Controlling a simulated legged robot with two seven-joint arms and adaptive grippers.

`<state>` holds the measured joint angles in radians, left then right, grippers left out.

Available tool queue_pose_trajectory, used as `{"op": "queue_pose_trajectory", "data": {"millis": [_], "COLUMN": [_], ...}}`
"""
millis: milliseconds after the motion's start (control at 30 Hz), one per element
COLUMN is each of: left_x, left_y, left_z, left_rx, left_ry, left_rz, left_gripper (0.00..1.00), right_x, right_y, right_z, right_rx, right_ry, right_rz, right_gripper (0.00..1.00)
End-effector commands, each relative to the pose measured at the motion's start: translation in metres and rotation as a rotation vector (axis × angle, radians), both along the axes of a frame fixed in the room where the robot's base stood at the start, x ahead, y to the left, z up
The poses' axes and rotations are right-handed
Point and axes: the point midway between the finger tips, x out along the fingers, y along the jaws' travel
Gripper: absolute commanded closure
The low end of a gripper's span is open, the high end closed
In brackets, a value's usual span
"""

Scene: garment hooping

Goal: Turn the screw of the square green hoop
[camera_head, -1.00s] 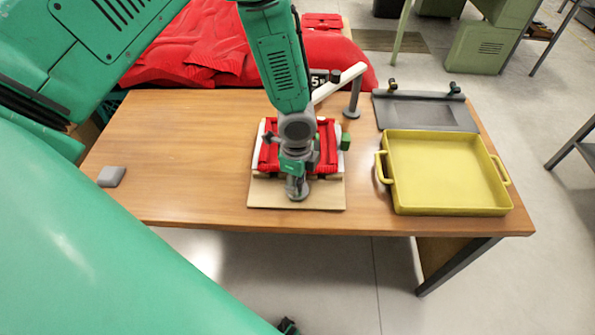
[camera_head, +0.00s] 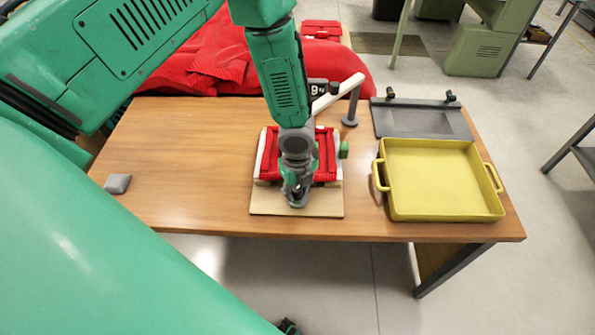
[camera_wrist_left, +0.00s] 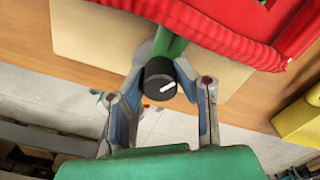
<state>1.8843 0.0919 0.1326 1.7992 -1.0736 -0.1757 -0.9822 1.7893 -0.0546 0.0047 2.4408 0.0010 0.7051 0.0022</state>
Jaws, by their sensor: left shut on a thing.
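The green hoop shows as a small green part (camera_wrist_left: 173,45) at the edge of the red garment (camera_wrist_left: 215,22) in the left wrist view. Its screw has a black knob (camera_wrist_left: 160,80) with a white mark. My left gripper (camera_wrist_left: 160,82) has its two fingers on either side of the knob and is shut on it. In the head view my left gripper (camera_head: 296,198) points down at the front of the red garment (camera_head: 326,165), over the beige board (camera_head: 262,204). My arm hides most of the hoop there. My right gripper is not seen.
A yellow tray (camera_head: 392,207) with handles stands on the right of the wooden table (camera_head: 190,150), with a grey plate (camera_head: 420,120) behind it. A white arm on a grey post (camera_head: 351,108) is behind the garment.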

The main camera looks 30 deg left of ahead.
Motion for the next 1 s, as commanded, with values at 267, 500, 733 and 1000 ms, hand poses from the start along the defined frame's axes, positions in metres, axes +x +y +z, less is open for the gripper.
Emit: {"op": "queue_pose_trajectory", "data": {"millis": [267, 500, 733, 1000], "left_x": [0.000, 0.000, 0.000, 0.002], "left_y": [0.000, 0.000, 0.000, 0.000], "left_z": [0.000, 0.000, 0.002, 0.041], "left_rx": [0.000, 0.000, 0.000, -0.002], "left_ry": [-0.001, -0.001, -0.001, -0.004], "left_rz": [-0.005, -0.004, -0.004, -0.001], "left_gripper": [1.00, 0.66, 0.66, 0.66], "right_x": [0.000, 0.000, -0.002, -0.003], "right_y": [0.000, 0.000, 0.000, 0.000], "right_z": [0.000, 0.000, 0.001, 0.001], "right_rx": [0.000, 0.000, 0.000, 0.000], "right_ry": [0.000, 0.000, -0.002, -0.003], "right_rz": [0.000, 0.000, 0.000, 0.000], "right_gripper": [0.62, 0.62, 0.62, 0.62]}}
